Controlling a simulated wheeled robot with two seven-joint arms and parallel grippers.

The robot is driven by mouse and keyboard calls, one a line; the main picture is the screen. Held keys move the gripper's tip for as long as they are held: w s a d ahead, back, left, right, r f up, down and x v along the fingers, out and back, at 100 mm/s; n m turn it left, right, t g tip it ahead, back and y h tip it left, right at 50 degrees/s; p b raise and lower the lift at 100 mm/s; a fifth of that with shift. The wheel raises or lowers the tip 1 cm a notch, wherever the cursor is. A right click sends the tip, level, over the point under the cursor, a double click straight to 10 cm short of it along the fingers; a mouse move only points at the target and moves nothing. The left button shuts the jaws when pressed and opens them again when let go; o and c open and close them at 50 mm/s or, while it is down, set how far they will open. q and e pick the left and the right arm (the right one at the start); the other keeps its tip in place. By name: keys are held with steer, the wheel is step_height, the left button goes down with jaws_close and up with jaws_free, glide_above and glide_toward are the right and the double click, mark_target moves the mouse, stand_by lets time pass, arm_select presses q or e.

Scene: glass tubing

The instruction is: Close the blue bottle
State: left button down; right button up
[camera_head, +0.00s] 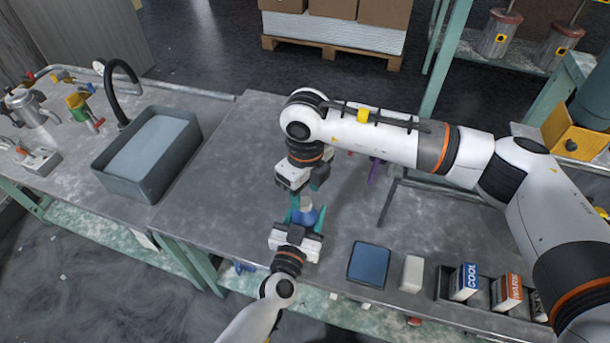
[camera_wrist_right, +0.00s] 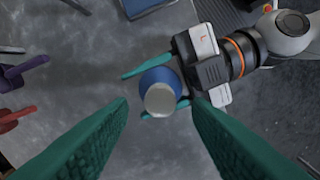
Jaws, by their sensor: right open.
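The blue bottle (camera_head: 306,217) stands near the middle of the metal table, with its round pale top (camera_wrist_right: 160,99) facing the right wrist camera. I cannot tell whether that top is a cap or an open mouth. My left gripper (camera_head: 304,212) comes from the front edge, with its green fingers on both sides of the bottle, seemingly shut on it. My right gripper (camera_head: 302,193) points down from above, just behind the bottle in the head view. In the right wrist view its green fingers (camera_wrist_right: 160,110) are wide apart and empty, with the bottle between and beyond them.
A blue pad (camera_head: 369,263), a white block (camera_head: 412,273) and a rack with boxes marked COOL (camera_head: 464,283) and WARM (camera_head: 507,292) are at the front right. A grey sink (camera_head: 150,188) is at left. Purple (camera_wrist_right: 24,72) and red (camera_wrist_right: 15,117) tools lie nearby. Table between sink and bottle is clear.

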steer(key=shift+f, duration=1.35)
steer(key=shift+c, duration=0.4)
jaws_close()
steer(key=shift+o, duration=1)
jaws_free()
step_height(320, 180, up, 12)
